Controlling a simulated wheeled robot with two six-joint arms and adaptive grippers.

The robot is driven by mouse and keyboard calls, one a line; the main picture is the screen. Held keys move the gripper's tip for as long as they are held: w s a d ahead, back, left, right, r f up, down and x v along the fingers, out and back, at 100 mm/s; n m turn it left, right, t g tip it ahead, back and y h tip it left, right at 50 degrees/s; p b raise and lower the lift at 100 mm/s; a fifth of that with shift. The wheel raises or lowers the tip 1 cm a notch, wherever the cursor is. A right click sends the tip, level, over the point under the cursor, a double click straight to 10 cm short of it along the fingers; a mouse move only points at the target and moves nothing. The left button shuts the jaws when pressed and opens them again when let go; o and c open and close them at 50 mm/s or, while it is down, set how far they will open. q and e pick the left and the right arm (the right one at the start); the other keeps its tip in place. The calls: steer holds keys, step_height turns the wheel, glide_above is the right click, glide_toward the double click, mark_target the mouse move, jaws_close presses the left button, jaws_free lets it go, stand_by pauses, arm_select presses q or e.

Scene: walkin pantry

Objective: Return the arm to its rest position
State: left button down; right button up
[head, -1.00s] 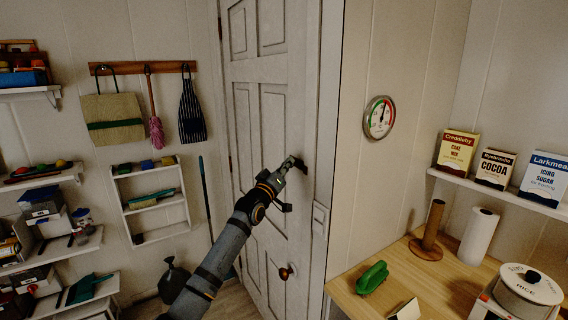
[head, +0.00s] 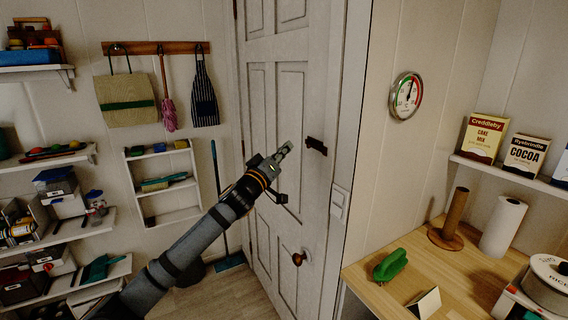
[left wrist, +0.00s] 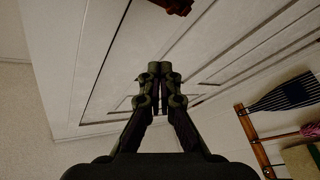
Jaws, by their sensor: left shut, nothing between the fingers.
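My left gripper (head: 286,150) is shut and empty in the head view, raised in front of the white panelled door (head: 288,125). Its fingertips are together in the left wrist view (left wrist: 158,72), with the door filling much of the background. A dark latch (head: 316,146) sits near the door's right edge, apart from and to the right of the fingertips. A reddish-brown piece at the top of the left wrist view (left wrist: 174,5) is cut off by the frame. My right gripper does not show.
A round brown knob (head: 299,258) is low on the door. Shelves (head: 62,235) line the left wall.

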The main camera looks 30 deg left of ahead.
arm_select(q)
steer(key=shift+s, duration=0.3)
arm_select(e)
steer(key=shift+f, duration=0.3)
arm_select(q)
steer(key=shift+d, duration=0.1)
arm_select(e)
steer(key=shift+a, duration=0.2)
